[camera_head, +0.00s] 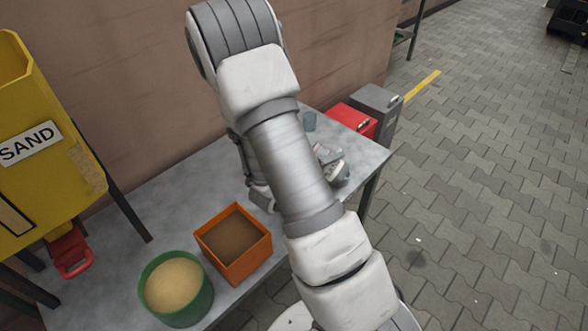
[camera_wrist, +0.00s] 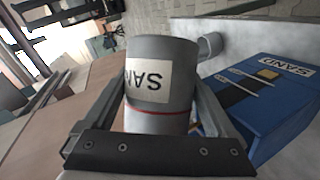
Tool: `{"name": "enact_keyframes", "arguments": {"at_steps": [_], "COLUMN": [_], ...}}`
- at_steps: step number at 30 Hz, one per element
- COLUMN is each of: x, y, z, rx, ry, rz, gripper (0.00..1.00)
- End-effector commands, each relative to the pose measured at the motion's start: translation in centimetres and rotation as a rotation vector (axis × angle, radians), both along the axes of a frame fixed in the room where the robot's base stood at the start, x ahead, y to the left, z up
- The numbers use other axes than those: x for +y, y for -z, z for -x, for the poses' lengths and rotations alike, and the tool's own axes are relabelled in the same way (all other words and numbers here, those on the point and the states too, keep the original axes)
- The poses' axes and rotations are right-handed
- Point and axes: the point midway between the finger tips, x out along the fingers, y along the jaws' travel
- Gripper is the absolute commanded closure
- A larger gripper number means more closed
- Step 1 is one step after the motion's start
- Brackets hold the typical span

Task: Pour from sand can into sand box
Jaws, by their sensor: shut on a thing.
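A grey can (camera_wrist: 160,62) with a SAND label, upside down in the wrist view, and a thin red band stands between the fingers of my gripper (camera_wrist: 158,85). The gripper is shut on the can. The blue sand box (camera_wrist: 285,98), marked SAND, lies to the right of the can in the wrist view, apart from it. The can's opening and contents are not visible. In the head view my arm hides most of the gripper and the can, and I cannot make out the blue box.
A yellow SAND hopper (camera_head: 55,185) hangs at left. Red (camera_head: 355,120) and grey (camera_head: 378,104) boxes stand beyond the table.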

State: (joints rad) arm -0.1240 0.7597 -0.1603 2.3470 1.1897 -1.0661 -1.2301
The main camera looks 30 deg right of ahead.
Motion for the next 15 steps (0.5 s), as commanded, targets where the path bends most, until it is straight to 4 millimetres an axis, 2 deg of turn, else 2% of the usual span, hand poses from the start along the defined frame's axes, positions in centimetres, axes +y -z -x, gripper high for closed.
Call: {"name": "enact_keyframes", "arguments": {"at_steps": [15], "x": [0.03], "y": [0.11], "z": [-0.06], "rx": [0.03], "ry": [0.001], "rz": [0.024], "gripper": [0.79]}}
